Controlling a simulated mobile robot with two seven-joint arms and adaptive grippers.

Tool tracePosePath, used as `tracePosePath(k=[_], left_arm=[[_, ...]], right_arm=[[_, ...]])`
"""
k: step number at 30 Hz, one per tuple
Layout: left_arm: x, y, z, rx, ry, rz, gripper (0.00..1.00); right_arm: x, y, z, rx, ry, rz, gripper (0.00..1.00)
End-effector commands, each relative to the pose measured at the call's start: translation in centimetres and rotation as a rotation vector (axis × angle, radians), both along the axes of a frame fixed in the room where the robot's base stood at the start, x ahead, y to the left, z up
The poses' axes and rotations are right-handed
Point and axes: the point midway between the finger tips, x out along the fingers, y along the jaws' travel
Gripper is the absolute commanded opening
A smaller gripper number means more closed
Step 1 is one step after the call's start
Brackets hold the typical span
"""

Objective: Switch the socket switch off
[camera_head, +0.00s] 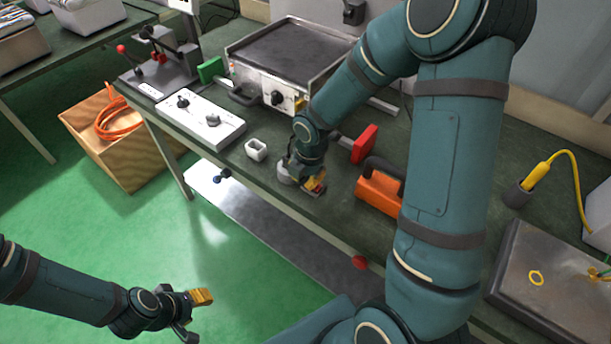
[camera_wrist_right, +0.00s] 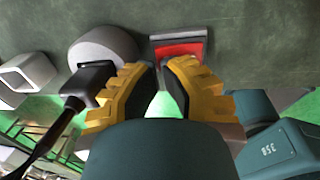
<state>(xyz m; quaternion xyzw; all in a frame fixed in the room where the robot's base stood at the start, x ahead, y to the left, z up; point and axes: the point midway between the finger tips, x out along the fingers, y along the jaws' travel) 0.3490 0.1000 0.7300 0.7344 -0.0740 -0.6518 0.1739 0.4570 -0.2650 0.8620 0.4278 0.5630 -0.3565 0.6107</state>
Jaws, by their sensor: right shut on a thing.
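A small red switch (camera_wrist_right: 180,48) in a grey frame shows at the fingertips in the right wrist view. A round grey socket-like part (camera_wrist_right: 103,48) sits just to its left; it also shows in the head view (camera_head: 285,175). My right gripper (camera_head: 318,186) reaches down at the table's front edge, its yellow fingers (camera_wrist_right: 163,72) close together at the red switch. They appear shut on it, though the contact is partly hidden. My left gripper (camera_head: 203,297) hangs over the green floor, away from the table; its finger gap is not clear.
A white box with knobs (camera_head: 200,118) and a hotplate (camera_head: 292,55) stand on the table. A white square cup (camera_head: 256,150), a red block (camera_head: 365,143) and an orange case (camera_head: 378,192) lie near the right gripper. A metal plate (camera_head: 545,285) is at the right.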

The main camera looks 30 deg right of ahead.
Motion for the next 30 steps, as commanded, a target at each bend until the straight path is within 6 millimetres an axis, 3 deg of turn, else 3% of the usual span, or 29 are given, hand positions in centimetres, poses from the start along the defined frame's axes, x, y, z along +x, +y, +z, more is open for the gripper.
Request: tracePosePath(k=[12,19,30], left_arm=[[-0.3,0.0,1.6,-0.001,0.006,-0.001,0.47],[-0.2,0.0,1.2,-0.001,0.006,-0.001,0.47],[-0.2,0.0,2.6,-0.001,0.006,-0.001,0.47]], right_arm=[[0.3,0.2,-1.0,-0.038,0.097,0.001,0.0],[0.2,0.2,-1.3,-0.036,0.094,0.0,0.0],[0.2,0.2,0.2,-0.035,0.095,0.0,0.0]])
